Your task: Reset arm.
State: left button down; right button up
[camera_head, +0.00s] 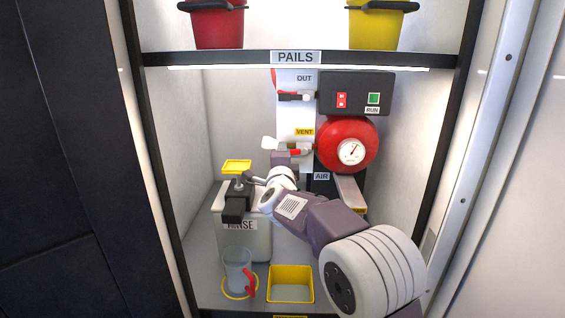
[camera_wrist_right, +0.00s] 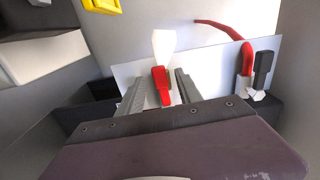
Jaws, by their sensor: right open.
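My right arm comes in from the lower right in the head view. Its gripper (camera_head: 287,158) is at the VENT valve, in front of the white panel (camera_head: 290,118). In the wrist view my open right gripper (camera_wrist_right: 160,85) has one finger on each side of the red VENT lever (camera_wrist_right: 162,86), with gaps visible. The lever's pale tip (camera_wrist_right: 163,45) extends beyond the fingers; it also shows in the head view (camera_head: 269,143). Whether the fingers touch the lever cannot be told. My left gripper is not in view.
The red tank (camera_head: 345,135) with its gauge and the dark RUN box (camera_head: 356,94) stand close right. The RINSE container (camera_head: 258,240), a clear jug (camera_head: 237,268) and a yellow tray (camera_head: 291,284) are below. The PAILS shelf (camera_head: 220,59) is above; cabinet walls limit both sides.

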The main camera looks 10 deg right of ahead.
jog(key=v, duration=0.3)
